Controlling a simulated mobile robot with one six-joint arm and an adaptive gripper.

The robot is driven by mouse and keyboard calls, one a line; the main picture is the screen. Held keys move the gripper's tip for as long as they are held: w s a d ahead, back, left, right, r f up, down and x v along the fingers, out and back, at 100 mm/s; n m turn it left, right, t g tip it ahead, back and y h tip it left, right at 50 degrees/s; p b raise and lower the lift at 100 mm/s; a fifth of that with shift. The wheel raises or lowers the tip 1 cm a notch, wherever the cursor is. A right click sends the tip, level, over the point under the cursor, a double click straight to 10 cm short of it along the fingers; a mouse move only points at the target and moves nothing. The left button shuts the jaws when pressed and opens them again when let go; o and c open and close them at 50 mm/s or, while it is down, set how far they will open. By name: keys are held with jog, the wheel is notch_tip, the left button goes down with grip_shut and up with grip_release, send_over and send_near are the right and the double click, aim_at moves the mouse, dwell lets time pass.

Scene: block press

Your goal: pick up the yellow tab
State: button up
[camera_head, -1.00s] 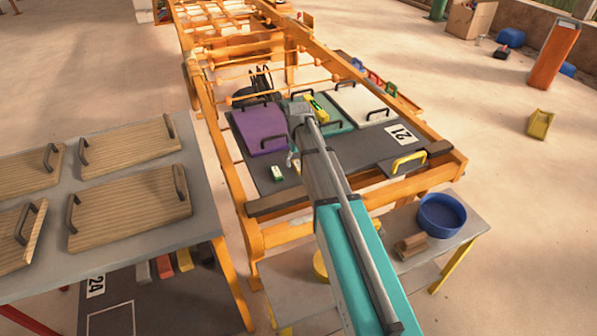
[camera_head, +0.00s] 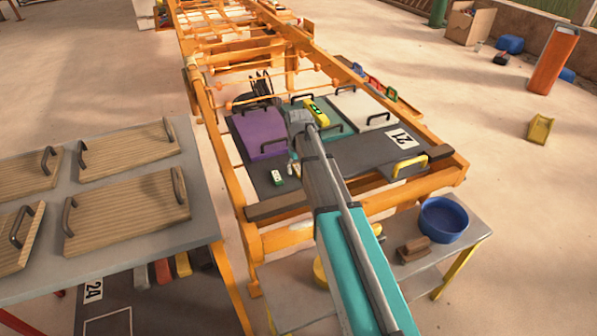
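A yellow-green piece (camera_head: 317,110) with dark marks lies on the teal block (camera_head: 338,121), just right of the end of my arm. A yellow handle (camera_head: 408,163) stands at the right front of the dark board (camera_head: 345,160). I cannot tell for certain which of these is the yellow tab. The end of my arm is over the board, between the purple block and the teal block. My gripper is not clear here. A dark, thin-fingered shape (camera_head: 260,86) behind the purple block may be part of it, but its opening cannot be read.
A purple block (camera_head: 258,134) and a white block (camera_head: 362,107) with dark handles flank the teal one. A blue bowl (camera_head: 442,219) stands on the lower shelf.

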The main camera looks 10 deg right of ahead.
aim_at(298, 169)
jog(key=c, duration=0.8)
jog(key=shift+r, duration=0.2)
notch_tip(298, 169, up, 3)
jog(key=p, duration=0.3)
jog(key=shift+f, duration=0.1)
jog(key=s+r+p, duration=0.3)
jog(key=s, duration=0.1)
jog(key=s+r+p, duration=0.3)
jog(key=s, duration=0.2)
jog(key=s+r+p, duration=0.3)
jog(key=s+p, duration=0.1)
jog(key=s, duration=0.1)
jog(key=shift+d+r, duration=0.35)
jog(key=shift+r, duration=0.05)
